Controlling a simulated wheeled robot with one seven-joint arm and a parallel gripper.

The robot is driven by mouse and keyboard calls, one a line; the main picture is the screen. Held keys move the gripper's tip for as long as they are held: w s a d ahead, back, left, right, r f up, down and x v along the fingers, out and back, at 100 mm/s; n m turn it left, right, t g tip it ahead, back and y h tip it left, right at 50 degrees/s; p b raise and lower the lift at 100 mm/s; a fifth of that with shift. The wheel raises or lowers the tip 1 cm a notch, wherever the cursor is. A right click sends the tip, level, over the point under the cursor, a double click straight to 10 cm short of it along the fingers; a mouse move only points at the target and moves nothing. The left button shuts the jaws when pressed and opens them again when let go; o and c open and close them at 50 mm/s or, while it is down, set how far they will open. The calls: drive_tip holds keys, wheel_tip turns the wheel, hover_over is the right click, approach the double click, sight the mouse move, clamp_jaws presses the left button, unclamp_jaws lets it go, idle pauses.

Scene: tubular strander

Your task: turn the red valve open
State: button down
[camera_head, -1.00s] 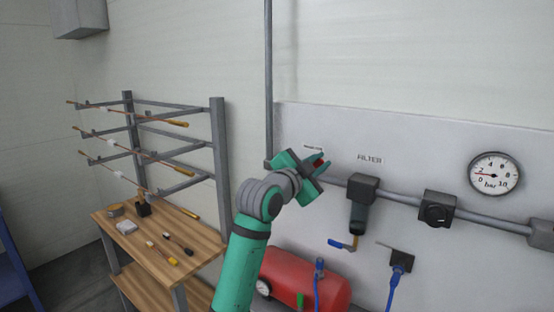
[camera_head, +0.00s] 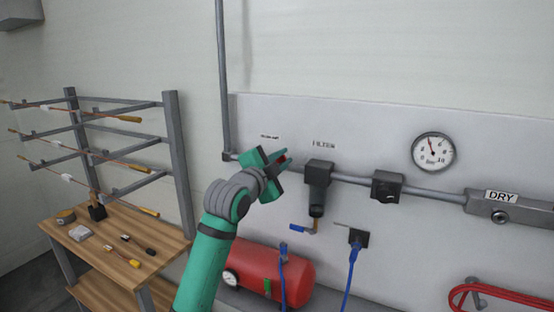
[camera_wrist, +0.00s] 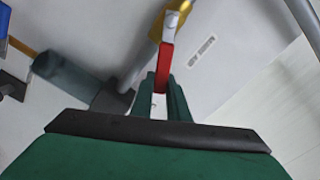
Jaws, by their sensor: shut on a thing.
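The red valve handle (camera_wrist: 165,66) shows in the wrist view as a flat red lever on a brass valve body (camera_wrist: 178,8). My gripper (camera_wrist: 161,90) is shut on the lever's near end, with one green finger on each side. In the head view my gripper (camera_head: 284,159) is at the pipe on the wall panel, left of the filter. Only a small red bit of the handle (camera_head: 282,160) shows between the fingers there. My gripper hides most of the valve.
A filter (camera_head: 318,190) with a blue-handled drain (camera_head: 302,228) hangs right of my gripper. A pressure gauge (camera_head: 433,151) sits above the pipe. A red tank (camera_head: 265,270) stands below. A wooden bench (camera_head: 110,240) and a wire rack (camera_head: 175,150) are at left.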

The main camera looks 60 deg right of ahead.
drive_tip(key=c, duration=1.7)
unclamp_jaws()
drive_tip(key=shift+f, duration=0.1)
